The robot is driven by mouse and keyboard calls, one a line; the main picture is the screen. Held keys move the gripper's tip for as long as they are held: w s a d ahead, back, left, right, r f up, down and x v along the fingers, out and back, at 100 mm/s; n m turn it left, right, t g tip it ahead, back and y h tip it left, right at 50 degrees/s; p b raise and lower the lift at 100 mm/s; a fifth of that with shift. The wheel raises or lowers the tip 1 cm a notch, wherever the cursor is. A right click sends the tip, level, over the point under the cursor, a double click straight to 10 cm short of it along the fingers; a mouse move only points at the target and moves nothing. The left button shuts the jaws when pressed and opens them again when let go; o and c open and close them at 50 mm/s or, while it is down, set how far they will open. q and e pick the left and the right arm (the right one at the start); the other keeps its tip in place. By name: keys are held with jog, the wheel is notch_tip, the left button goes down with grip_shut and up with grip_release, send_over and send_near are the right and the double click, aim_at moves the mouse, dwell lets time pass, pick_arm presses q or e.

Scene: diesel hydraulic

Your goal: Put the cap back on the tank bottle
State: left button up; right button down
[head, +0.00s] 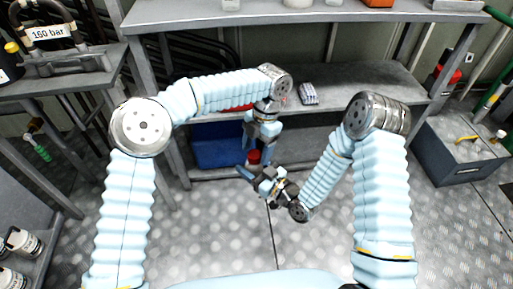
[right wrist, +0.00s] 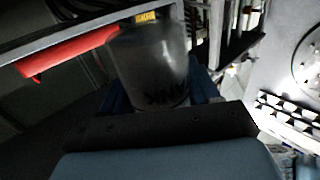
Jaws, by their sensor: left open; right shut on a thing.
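My right gripper (head: 256,174) is low in front of the workbench in the head view. In the right wrist view its blue jaws are shut on a smooth dark grey cylinder (right wrist: 150,70). A yellow patch with dark marks (right wrist: 145,17) shows at the cylinder's upper end. My left gripper (head: 262,138) is open, points down and is just above the right one. A small red thing (head: 253,157) shows between the two grippers; its link to either is unclear.
The grey workbench (head: 330,17) has a lower shelf with a small striped packet (head: 308,93). A blue crate (head: 217,146) stands below. A dark bottle with a yellow cap (head: 12,47) is at far left. A grey box (head: 463,150) is at right.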

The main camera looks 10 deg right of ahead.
pick_arm(q)
jog(key=shift+r, duration=2.25)
jog(key=shift+c, duration=0.5)
